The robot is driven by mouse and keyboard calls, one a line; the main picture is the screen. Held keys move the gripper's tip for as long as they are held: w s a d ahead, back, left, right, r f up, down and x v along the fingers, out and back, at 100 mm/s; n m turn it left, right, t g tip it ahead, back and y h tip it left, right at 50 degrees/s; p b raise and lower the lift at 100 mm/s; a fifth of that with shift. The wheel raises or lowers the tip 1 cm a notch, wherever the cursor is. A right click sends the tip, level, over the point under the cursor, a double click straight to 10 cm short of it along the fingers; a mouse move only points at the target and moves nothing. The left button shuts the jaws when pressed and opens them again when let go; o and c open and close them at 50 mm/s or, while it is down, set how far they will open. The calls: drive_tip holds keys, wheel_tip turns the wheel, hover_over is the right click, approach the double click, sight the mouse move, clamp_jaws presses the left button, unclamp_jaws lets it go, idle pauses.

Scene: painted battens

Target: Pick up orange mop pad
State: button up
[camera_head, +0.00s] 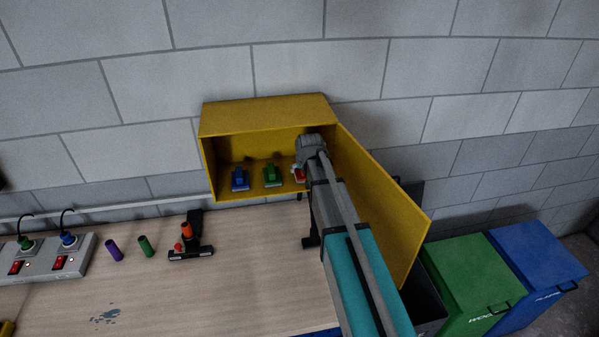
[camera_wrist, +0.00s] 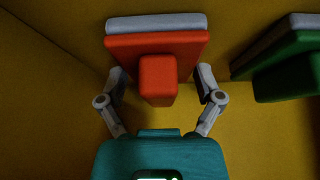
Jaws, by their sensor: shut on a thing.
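The orange mop pad (camera_wrist: 125,48) is in the middle of the wrist view, orange-red with a raised block on its face and a pale grey layer along its far edge. My gripper (camera_wrist: 160,82) has one finger on each side of it and is shut on it. In the head view the orange pad (camera_head: 299,175) is inside the yellow cabinet (camera_head: 265,116), at the right end of a row, partly hidden by my gripper (camera_head: 300,168). I cannot tell whether the pad is clear of the cabinet floor.
A green pad (camera_head: 272,176) and a blue pad (camera_head: 240,179) stand left of the orange one. The open cabinet door (camera_head: 385,200) is close to the right of my arm.

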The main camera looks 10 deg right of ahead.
drive_tip(key=shift+r, duration=0.1)
drive_tip(key=shift+r+p, duration=0.65)
drive_tip(key=shift+p, duration=0.1)
drive_tip(key=shift+s+r, duration=0.1)
drive_tip(key=shift+s, duration=0.15)
drive_tip(key=s, duration=1.7)
drive_tip(key=shift+s, duration=0.25)
drive_tip(key=o, duration=0.5)
drive_tip(key=c, duration=0.4)
wheel_tip(320, 180, down, 14)
drive_tip(key=b, duration=1.3)
drive_tip(key=shift+r, duration=0.2)
